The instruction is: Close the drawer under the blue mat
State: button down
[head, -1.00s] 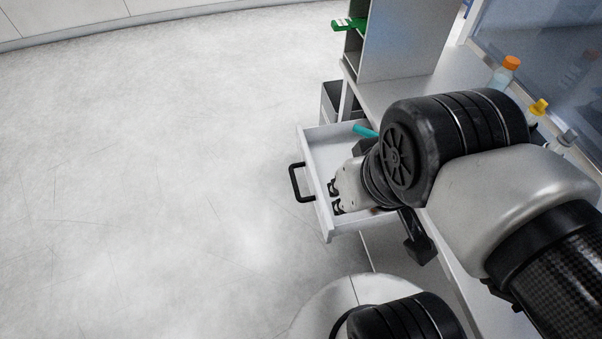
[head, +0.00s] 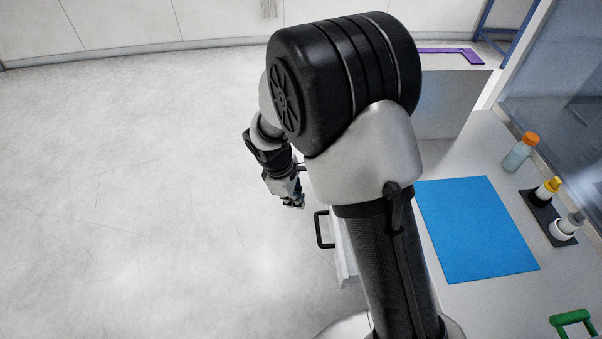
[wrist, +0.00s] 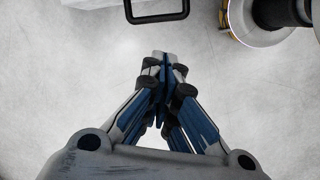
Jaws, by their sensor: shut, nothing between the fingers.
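The blue mat (head: 478,230) lies flat on the white bench top. The drawer (head: 346,265) shows as a narrow white strip left of the bench in the head view, with a black bar handle (head: 323,230). My arm hides most of it, so how far it stands out cannot be told. In the wrist view the handle (wrist: 157,18) and a bit of the drawer front (wrist: 95,3) are at the top edge. My gripper (head: 298,204) is shut and empty, over the floor side, apart from the handle; its fingertips show in the wrist view (wrist: 160,58).
An orange-capped bottle (head: 517,155) stands behind the mat. A dark holder (head: 537,208) at the right carries bottles. A green handled item (head: 573,319) is at the lower right. A grey cabinet (head: 450,105) with a purple piece (head: 472,56) stands at the back. The floor at left is clear.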

jog(key=a+f+n+p, duration=0.2)
jog(key=a+f+n, duration=0.15)
jog(key=f, duration=0.65)
jog(key=d+f+b, duration=0.2)
jog(key=d+f, duration=0.4)
jog(key=f, duration=0.2)
jog(key=shift+s+d+f+g+b, duration=0.2)
jog(key=shift+s+d+g+b, duration=0.1)
jog(key=shift+s+b, duration=0.15)
jog(key=shift+h, duration=0.3)
jog(key=d, duration=2.4)
jog(key=shift+b, duration=0.4)
jog(key=shift+a, duration=0.1)
